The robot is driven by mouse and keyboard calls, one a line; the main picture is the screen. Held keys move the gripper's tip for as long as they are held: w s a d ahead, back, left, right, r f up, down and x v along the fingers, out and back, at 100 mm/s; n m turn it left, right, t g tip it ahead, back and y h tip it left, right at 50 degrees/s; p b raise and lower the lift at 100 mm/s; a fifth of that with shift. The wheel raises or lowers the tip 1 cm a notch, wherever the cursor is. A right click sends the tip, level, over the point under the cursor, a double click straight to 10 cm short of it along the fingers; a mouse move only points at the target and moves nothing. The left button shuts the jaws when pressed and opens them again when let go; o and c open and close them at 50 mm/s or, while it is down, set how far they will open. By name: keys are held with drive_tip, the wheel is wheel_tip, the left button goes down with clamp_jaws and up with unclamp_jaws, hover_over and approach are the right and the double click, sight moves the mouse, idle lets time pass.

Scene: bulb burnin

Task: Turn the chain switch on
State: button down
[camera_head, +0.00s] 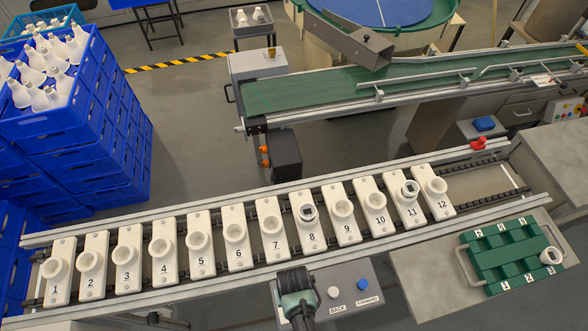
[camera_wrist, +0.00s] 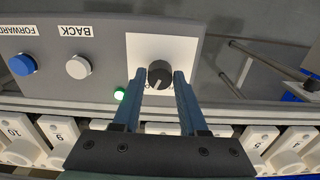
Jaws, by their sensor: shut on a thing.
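The chain switch (camera_wrist: 160,73) is a dark round knob on a white plate (camera_wrist: 189,50) on the grey control box. It shows in the wrist view between the fingers of my gripper (camera_wrist: 159,82), which is shut on it. A small light mark shows on the knob's lower part. A green lamp (camera_wrist: 119,94) beside the plate looks lit. In the head view my gripper (camera_head: 297,284) is over the left end of the control box (camera_head: 348,306) and hides the switch.
A white BACK button (camera_head: 333,292) and a blue FORWARD button (camera_head: 362,284) sit on the same box. Behind it runs a chain conveyor (camera_head: 470,185) with numbered white socket holders. A green tray (camera_head: 510,255) lies on the right. Blue crates (camera_head: 75,130) stand at the left.

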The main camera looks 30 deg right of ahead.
drive_tip(key=shift+m, duration=1.2)
drive_tip(key=shift+c, duration=2.2)
unclamp_jaws()
drive_tip(key=shift+r, duration=0.1)
wheel_tip(320, 180, up, 13)
drive_tip(key=shift+p, duration=0.35)
